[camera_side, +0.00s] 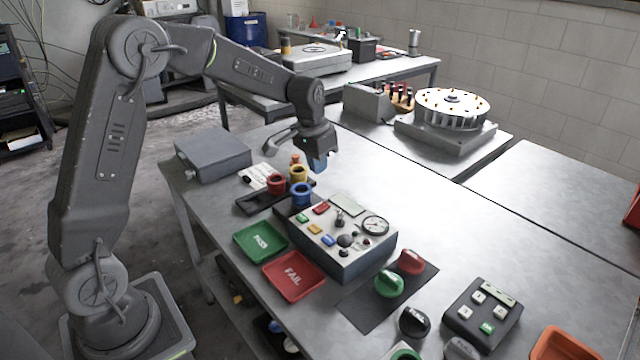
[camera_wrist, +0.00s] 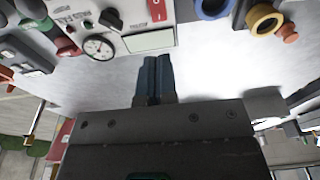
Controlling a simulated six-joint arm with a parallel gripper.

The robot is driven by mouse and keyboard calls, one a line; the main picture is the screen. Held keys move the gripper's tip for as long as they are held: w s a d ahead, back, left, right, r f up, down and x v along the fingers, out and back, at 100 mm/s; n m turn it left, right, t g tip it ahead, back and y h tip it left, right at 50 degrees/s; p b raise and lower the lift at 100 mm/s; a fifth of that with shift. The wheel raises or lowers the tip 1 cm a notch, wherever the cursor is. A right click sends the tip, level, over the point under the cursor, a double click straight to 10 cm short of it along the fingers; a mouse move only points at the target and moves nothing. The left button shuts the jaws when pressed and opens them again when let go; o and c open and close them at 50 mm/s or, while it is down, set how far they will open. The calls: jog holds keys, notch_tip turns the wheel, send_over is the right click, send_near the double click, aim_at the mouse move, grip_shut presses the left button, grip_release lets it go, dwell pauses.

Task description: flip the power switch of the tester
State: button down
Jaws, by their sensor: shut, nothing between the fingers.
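The tester (camera_side: 335,262) is a grey box with a light top panel, a dial gauge and coloured buttons. It also shows upside down at the top of the wrist view (camera_wrist: 135,42). A red rocker switch (camera_side: 321,209) sits at the panel's back left edge; in the wrist view the red switch (camera_wrist: 157,11) shows white marks and is cut by the top edge. My gripper (camera_side: 319,165) is above the table behind the tester, apart from it, with blue fingers pointing down. In the wrist view its fingers (camera_wrist: 157,60) are together and empty.
Red, yellow and blue rings (camera_side: 301,190) stand on a dark rack left of the tester. Green PASS (camera_side: 245,254) and red FAIL (camera_side: 318,293) trays lie in front. Red and green knobs (camera_side: 389,284) lie on a dark mat to the right. The table behind the tester is clear.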

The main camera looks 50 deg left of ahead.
aim_at(326, 204)
jog(key=shift+s+r, duration=0.2)
jog(key=shift+r, duration=1.45)
jog(key=shift+w+r, duration=0.1)
jog(key=shift+w, duration=0.2)
jog(key=f, duration=0.4)
jog(key=w+f, duration=0.1)
jog(key=f, duration=0.7)
jog(key=shift+w+f, duration=0.25)
jog(key=shift+w, duration=0.1)
jog(key=shift+w+f, duration=0.1)
jog(key=shift+f, duration=0.6)
